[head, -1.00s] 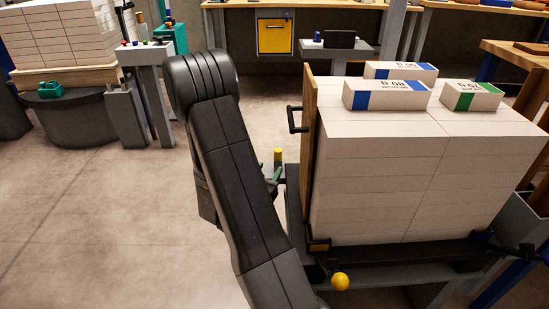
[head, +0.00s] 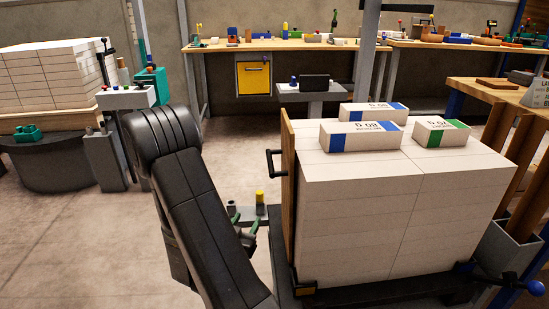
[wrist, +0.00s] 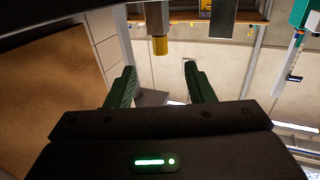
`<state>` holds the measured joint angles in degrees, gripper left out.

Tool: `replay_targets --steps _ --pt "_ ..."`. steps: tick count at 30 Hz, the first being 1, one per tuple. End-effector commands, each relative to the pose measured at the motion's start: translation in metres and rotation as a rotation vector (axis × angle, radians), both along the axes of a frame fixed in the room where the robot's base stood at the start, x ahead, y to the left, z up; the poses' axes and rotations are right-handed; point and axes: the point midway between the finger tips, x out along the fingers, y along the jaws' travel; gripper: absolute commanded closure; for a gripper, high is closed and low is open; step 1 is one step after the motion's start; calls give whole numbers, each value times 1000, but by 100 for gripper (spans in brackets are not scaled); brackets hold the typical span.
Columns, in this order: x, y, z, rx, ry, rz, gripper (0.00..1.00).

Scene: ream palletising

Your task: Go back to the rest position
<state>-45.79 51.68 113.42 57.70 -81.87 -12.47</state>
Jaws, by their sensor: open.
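My gripper (head: 243,220) shows partly behind my black arm in the head view, left of the ream stack. In the wrist view my gripper (wrist: 158,84) has its two green fingers wide apart with nothing between them. The stack of white reams (head: 365,210) stands right of my arm against a brown upright board (head: 288,190). On top lie two blue-banded reams (head: 362,134) (head: 374,113) and one green-banded ream (head: 441,131). The gripper is apart from these reams.
A yellow-topped post (head: 260,198) stands close by the gripper. Another ream stack (head: 52,75) is at the back left, with a button console (head: 125,97) beside it. A workbench (head: 280,43) runs along the back. Open floor (head: 60,225) lies to the left.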

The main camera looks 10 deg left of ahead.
Motion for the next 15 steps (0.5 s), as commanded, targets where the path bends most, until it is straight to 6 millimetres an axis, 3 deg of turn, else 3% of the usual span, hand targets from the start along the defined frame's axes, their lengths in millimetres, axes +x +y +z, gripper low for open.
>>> replay_targets --steps 15 --pt "94 -19 -1 1 -4 -3 52"
